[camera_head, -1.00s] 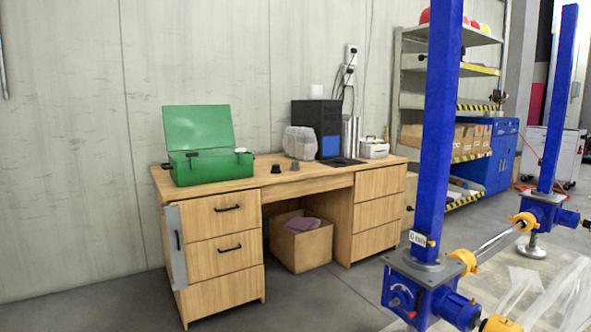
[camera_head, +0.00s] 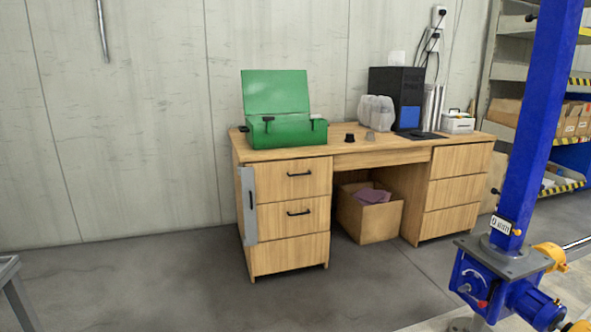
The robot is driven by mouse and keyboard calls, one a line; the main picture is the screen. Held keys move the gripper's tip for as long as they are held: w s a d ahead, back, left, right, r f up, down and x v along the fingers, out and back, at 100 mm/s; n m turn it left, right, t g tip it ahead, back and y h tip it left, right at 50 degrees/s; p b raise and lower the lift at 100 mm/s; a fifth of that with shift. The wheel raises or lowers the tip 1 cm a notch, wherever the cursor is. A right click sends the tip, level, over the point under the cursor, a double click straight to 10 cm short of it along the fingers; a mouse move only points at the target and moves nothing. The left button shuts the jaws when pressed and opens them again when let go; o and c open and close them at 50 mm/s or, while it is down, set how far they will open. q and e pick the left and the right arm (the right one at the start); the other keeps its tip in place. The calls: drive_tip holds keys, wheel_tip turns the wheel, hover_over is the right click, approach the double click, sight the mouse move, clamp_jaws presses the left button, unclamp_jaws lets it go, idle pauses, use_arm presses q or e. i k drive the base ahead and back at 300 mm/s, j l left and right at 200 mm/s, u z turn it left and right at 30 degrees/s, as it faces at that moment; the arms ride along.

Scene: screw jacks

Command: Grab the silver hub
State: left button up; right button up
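Neither of my grippers is in view.
The wooden desk (camera_head: 285,153) stands against the wall with an open green toolbox (camera_head: 288,132), clear containers (camera_head: 376,112), a black computer tower (camera_head: 397,93) and a white box (camera_head: 457,124). A blue screw jack post (camera_head: 530,130) stands at right. The floor before the desk is clear.

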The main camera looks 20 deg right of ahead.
sight(369, 137)
drive_tip(key=i+l+z, duration=0.1)
drive_tip(key=i+l, duration=0.2)
drive_tip(key=i, duration=0.2)
drive_tip(key=i+l, duration=0.2)
drive_tip(key=i, duration=0.3)
drive_tip(key=i+l+z, duration=0.15)
drive_tip(key=i, duration=0.35)
drive_tip(key=i+l+z, duration=0.1)
drive_tip(key=i+l, duration=0.2)
drive_tip(key=i, duration=0.2)
